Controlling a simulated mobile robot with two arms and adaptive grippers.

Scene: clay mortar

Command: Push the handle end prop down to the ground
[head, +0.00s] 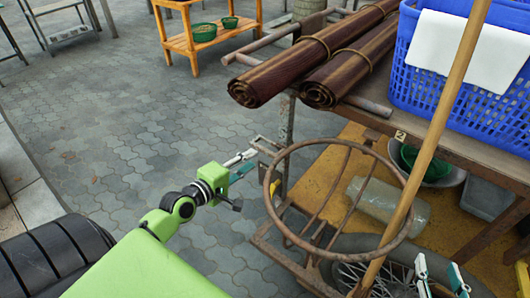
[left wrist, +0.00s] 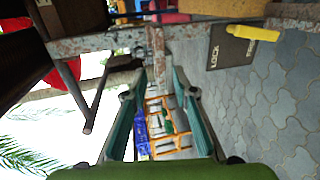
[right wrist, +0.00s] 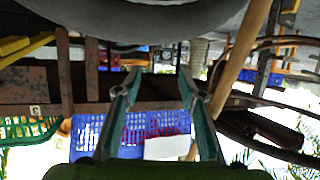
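The handle end prop appears to be the worn grey metal post (head: 286,125) under the cart's handle end in the head view; its lower end is partly hidden by the handle parts. In the left wrist view a rusty post (left wrist: 155,48) reaches between the fingertips of my left gripper (left wrist: 159,72), and a crossbar (left wrist: 95,43) joins it. The fingers stand apart; I cannot tell whether they touch the post. In the head view my left gripper (head: 252,160) is beside the cart's left end. My right gripper (head: 439,268) is open and empty at the lower right; it also shows in the right wrist view (right wrist: 160,75).
The cart carries rolled mats (head: 290,72) and a blue basket (head: 468,85). A rusty ring (head: 283,225), a wooden pole (head: 425,150) and a spoked wheel (head: 390,277) crowd the right side. An orange stand (head: 192,45) is at the back. Paving (head: 100,130) on the left is clear.

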